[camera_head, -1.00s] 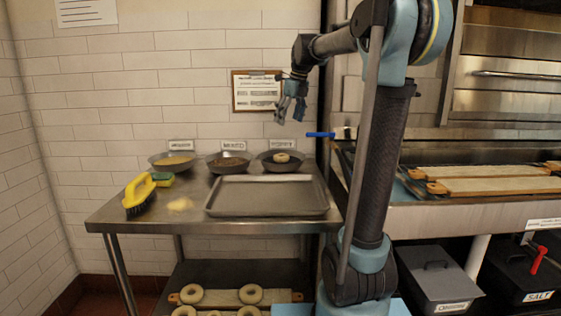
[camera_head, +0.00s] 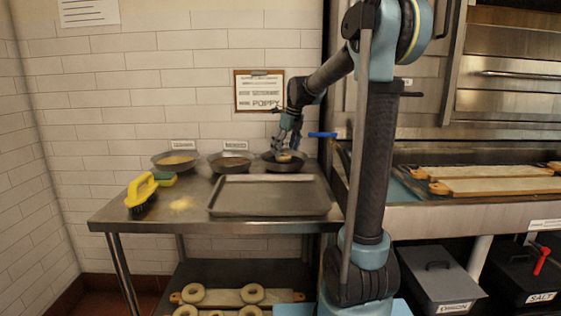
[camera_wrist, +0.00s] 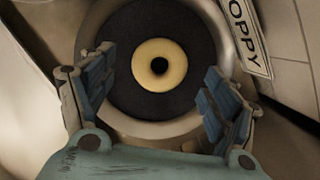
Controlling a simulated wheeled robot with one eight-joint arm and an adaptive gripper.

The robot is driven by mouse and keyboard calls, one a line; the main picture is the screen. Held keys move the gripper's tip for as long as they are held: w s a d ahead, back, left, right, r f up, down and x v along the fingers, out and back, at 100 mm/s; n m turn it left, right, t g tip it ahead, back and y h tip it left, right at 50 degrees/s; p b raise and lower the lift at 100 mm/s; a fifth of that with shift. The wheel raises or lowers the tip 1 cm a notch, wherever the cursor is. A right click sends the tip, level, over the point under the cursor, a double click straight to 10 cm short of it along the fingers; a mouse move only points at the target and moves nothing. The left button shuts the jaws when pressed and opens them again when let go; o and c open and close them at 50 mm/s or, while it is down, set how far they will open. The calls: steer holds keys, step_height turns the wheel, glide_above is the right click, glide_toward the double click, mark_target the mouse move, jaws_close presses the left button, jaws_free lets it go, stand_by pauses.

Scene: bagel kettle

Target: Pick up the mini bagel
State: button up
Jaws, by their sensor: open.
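The mini bagel (camera_wrist: 174,50) is a small pale ring lying in a bowl of dark seeds (camera_wrist: 122,80), beside a label reading "POPPY" in the wrist view. In the head view the mini bagel (camera_head: 284,156) shows in the rightmost bowl (camera_head: 297,166) at the back of the steel table. My gripper (camera_wrist: 155,95) is open, with one blue-padded finger on each side of the bowl in the picture. The bagel appears centred between the fingers and a little beyond their tips; no contact shows. In the head view my gripper (camera_head: 287,143) is over the bowl, pointing down.
Two more bowls, one with yellowish contents (camera_head: 175,161) and a middle one (camera_head: 230,163), stand to the left. An empty metal tray (camera_head: 268,196) lies in front. A yellow brush (camera_head: 141,192) and sponge (camera_head: 165,179) are at left. Larger bagels (camera_head: 252,293) lie on the lower shelf.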

steer(key=shift+x, duration=1.45)
steer(key=shift+d, duration=0.1)
steer(key=c, duration=1.2)
steer(key=shift+r, duration=0.15)
steer(key=shift+r, duration=9.9)
